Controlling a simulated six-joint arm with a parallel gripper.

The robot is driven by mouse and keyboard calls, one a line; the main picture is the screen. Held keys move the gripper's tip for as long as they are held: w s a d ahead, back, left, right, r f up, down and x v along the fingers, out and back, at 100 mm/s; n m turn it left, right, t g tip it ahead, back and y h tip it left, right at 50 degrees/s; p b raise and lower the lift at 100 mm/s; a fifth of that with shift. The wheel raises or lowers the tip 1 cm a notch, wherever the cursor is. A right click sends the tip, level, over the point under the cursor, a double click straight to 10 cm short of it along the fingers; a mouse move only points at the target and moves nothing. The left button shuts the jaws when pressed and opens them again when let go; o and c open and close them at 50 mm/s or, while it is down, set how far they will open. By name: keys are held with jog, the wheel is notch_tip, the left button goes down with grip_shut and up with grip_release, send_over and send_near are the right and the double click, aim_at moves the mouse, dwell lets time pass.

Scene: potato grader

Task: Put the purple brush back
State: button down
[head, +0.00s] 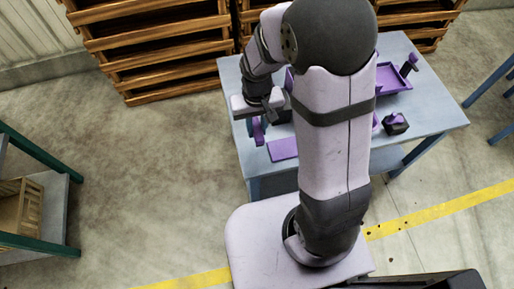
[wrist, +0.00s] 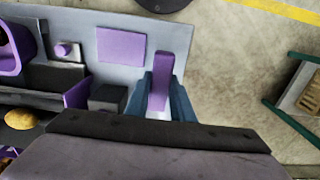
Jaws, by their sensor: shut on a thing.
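The purple brush (wrist: 159,80) is held between the two blue fingers of my gripper (wrist: 161,98) in the wrist view. Its purple length sticks out beyond the fingertips. In the head view my gripper (head: 264,108) is over the left edge of the grey-blue table (head: 243,85), with the purple brush (head: 258,131) hanging below it. The brush looks clear of the tabletop, but I cannot tell its height. A dark box (wrist: 107,98) stands beside the gripper in the wrist view. I cannot tell whether it is the brush's holder.
A flat purple mat (head: 283,149) lies on the table's near left part. A dark block with a purple knob (head: 395,123) and a purple tray (head: 393,78) are on the right. A potato (wrist: 19,119) shows in the wrist view. Wooden crates (head: 150,45) stand behind the table.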

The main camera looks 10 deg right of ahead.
aim_at(257, 150)
jog(key=shift+f+b, duration=0.45)
jog(key=shift+f, duration=4.5)
jog(key=shift+f, duration=0.1)
jog(key=c, duration=1.8)
grip_release()
jog(key=shift+c, duration=0.2)
